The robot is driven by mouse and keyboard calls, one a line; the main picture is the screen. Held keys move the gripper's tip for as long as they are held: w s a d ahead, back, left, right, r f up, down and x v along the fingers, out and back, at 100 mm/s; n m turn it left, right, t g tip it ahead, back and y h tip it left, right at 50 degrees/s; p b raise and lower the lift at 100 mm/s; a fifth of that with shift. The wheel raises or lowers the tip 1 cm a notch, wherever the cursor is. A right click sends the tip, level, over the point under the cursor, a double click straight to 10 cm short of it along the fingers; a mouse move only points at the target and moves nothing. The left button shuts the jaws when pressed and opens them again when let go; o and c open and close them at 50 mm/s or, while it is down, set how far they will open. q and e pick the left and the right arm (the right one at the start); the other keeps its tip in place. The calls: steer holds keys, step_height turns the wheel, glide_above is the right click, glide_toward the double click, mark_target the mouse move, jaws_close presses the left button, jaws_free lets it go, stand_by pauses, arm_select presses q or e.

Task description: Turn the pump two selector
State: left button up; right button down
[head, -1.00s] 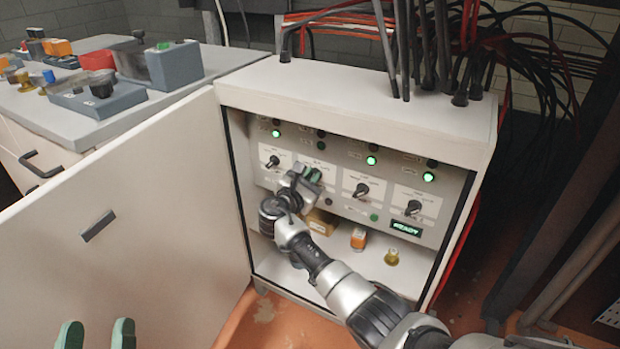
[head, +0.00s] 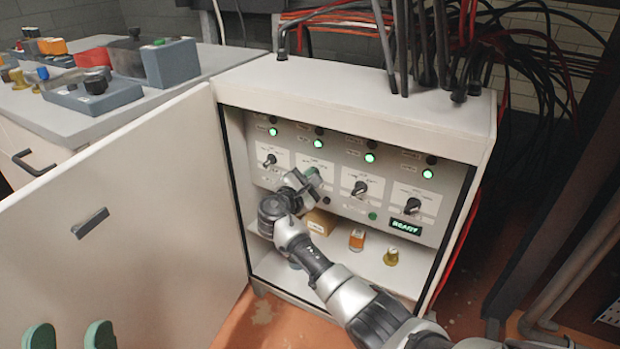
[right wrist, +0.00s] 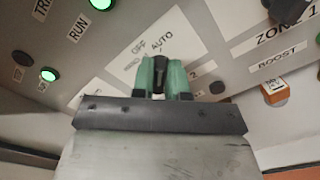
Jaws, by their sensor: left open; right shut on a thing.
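The pump two selector (right wrist: 160,72) is a dark knob on a white plate in the right wrist view. The plate reads OFF and AUTO above it and a "2" beside it. My right gripper (right wrist: 161,82) is shut on the knob, one green fingertip on each side. In the head view my right gripper (head: 312,177) covers this selector, second from the left. The green RUN lamp (head: 318,143) above it is lit and also shows in the right wrist view (right wrist: 102,3). My left gripper (head: 70,338) is open and empty at the bottom left.
Other selectors sit on the panel: one to the left (head: 270,161) and two to the right (head: 360,188). The open cabinet door (head: 150,240) stands at left. An orange-labelled item (head: 357,240) and a yellow knob (head: 391,256) stand on the shelf below.

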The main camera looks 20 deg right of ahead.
steer(key=c, duration=1.1)
jaws_free()
steer(key=shift+c, duration=0.2)
arm_select(q)
steer(key=w+f+g+y+p, duration=0.2)
steer(key=w+f+g+p, duration=0.1)
steer(key=f+g, duration=0.4)
steer(key=shift+w+a+f+g+y, duration=0.25)
steer(key=shift+a+f+g+y, duration=0.05)
steer(key=shift+f+g+y, duration=0.15)
arm_select(e)
steer(key=v, duration=1.1)
steer(key=shift+f, duration=0.1)
